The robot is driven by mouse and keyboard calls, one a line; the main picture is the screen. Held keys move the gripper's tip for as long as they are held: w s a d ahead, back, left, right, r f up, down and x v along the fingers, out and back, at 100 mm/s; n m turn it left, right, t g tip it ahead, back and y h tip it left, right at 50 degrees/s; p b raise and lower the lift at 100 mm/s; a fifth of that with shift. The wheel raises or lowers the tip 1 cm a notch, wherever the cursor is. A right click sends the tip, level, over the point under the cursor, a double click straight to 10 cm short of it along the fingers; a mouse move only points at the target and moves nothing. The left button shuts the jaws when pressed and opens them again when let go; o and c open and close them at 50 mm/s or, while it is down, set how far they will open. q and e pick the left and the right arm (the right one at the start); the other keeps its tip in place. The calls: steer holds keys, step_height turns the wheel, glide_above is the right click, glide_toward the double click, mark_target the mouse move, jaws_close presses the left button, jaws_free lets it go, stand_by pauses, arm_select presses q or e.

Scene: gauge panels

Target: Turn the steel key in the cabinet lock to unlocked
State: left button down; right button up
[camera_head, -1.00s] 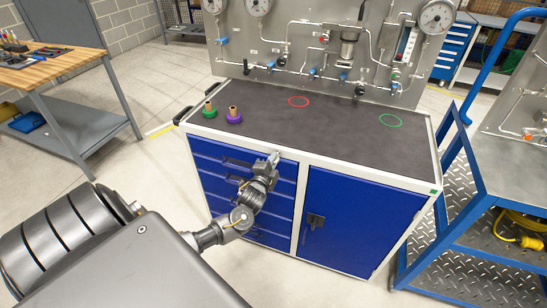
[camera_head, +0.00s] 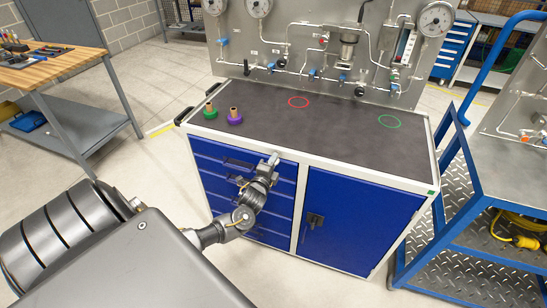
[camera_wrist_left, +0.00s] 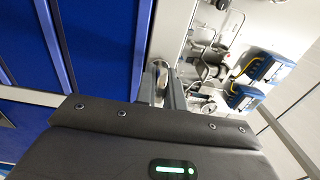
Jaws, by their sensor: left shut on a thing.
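The blue cabinet (camera_head: 360,215) stands in front of me in the head view, with drawers on the left and a door on the right. My left gripper (camera_head: 272,160) is at the cabinet's top front rim, above the drawers. In the left wrist view its two dark fingers (camera_wrist_left: 166,76) point at the pale rim beside the blue front. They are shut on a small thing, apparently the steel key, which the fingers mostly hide. The lock face and the key's angle cannot be made out. My right gripper is not in view.
The dark cabinet top (camera_head: 310,130) carries a green knob-like piece (camera_head: 210,112), a purple one (camera_head: 235,117), a red ring (camera_head: 299,101) and a green ring (camera_head: 390,121). The gauge panel (camera_head: 270,48) rises behind. A blue cart (camera_head: 475,210) stands close on the right.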

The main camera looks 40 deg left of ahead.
arm_select(q)
steer(key=c, duration=1.6)
jaws_free()
steer(key=shift+o, duration=0.5)
steer(key=shift+s, duration=0.1)
steer(key=b+v, duration=0.1)
steer(key=v, duration=0.9)
steer(key=shift+s+d+b, duration=0.2)
steer(key=shift+s+b, duration=0.05)
steer(key=shift+b, duration=0.05)
